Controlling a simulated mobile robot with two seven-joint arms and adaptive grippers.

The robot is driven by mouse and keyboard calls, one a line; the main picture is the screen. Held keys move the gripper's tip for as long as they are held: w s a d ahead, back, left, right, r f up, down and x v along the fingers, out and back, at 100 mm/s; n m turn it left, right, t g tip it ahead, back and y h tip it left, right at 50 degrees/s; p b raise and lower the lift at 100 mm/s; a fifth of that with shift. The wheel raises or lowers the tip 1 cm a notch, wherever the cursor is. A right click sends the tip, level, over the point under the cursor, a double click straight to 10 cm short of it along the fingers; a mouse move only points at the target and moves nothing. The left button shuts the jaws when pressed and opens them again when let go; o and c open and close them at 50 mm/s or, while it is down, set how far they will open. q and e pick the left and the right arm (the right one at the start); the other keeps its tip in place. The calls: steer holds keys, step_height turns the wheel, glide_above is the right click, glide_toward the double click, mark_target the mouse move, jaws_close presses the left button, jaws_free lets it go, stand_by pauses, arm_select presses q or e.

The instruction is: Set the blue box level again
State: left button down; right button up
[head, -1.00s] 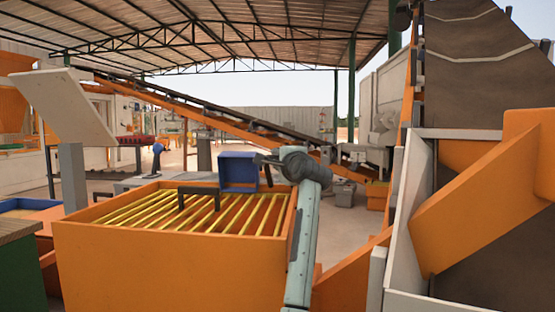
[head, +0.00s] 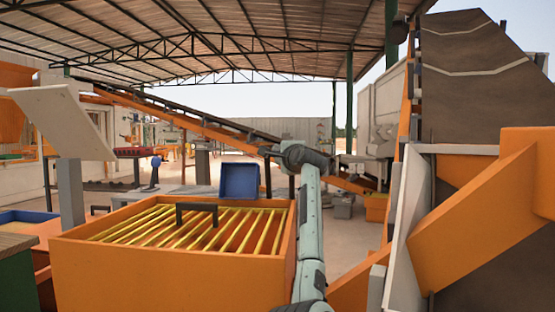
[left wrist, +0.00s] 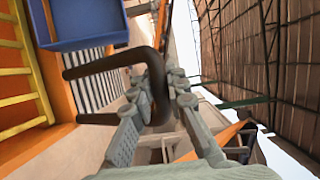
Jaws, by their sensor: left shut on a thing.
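The blue box (head: 239,182) stands beyond the orange bin in the head view, tilted with its open side toward me. In the left wrist view, part of the blue box (left wrist: 85,25) shows at the upper left, apart from the fingers. My left gripper (head: 269,153) is small and partly hidden by the wrist, right of and above the box. In the wrist view my left gripper (left wrist: 158,82) is shut on a dark U-shaped handle (left wrist: 97,66). What that handle is fixed to cannot be made out. My right gripper is not in view.
The orange bin (head: 170,275) with yellow bars fills the front left, with a dark handle (head: 196,208) over it. A pale slanted panel (head: 64,122) stands at the left. A white and orange chute (head: 470,215) blocks the right.

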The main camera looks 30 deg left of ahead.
arm_select(q)
steer(key=shift+w+a+r, duration=0.4)
steer(key=shift+w+r, duration=0.1)
steer(key=shift+w, duration=0.3)
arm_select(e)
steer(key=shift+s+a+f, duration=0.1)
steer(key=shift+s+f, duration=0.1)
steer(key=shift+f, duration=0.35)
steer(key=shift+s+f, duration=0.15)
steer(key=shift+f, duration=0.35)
arm_select(q)
steer(key=c, duration=1.5)
jaws_free()
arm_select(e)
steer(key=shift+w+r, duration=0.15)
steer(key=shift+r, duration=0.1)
arm_select(q)
steer(key=shift+f, duration=0.1)
steer(key=v, duration=1.2)
